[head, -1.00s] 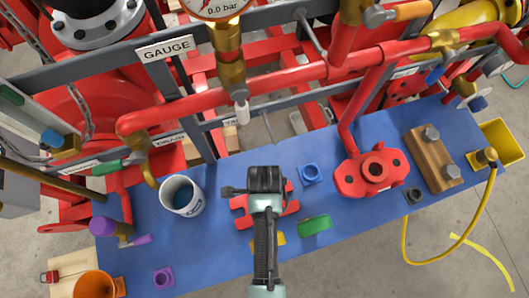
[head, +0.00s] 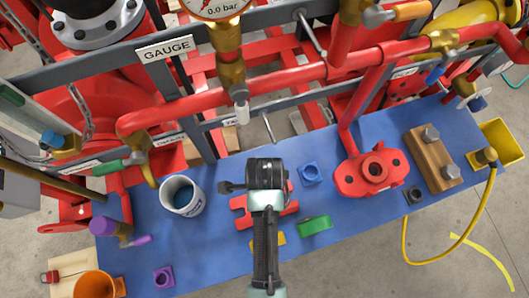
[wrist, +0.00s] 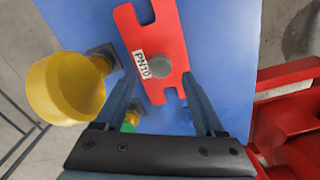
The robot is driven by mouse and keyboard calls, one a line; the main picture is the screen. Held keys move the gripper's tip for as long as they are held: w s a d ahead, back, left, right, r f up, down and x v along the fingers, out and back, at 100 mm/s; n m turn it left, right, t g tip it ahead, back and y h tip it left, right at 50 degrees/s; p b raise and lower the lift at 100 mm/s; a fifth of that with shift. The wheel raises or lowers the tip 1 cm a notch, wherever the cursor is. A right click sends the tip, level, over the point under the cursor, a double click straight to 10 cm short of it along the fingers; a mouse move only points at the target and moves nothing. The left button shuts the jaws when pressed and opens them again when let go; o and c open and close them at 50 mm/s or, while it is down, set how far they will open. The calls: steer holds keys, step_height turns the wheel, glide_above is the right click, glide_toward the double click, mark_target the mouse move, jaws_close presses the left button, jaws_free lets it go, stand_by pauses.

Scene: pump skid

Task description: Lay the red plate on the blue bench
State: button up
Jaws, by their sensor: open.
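The red plate (head: 241,214) lies on the blue bench (head: 340,215), partly hidden in the head view by my gripper (head: 265,188) above it. In the wrist view the red plate (wrist: 175,88) has notched ends, a white PN10 label and a grey round knob (wrist: 160,66). My gripper (wrist: 160,78) is open, one finger on each side of the plate's near end, with the knob between the fingertips. I cannot tell whether the fingers touch the plate. The blue bench (wrist: 215,40) shows around the plate.
A white cup (head: 183,196) stands left of the plate. A green piece (head: 315,225) and a blue block (head: 311,174) lie to its right. A red flanged part (head: 370,172) stands further right. Red pipes (head: 285,98) cross behind and above the bench.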

step_height(320, 180, up, 8)
steer(key=shift+f, duration=0.1)
stand_by(0.6)
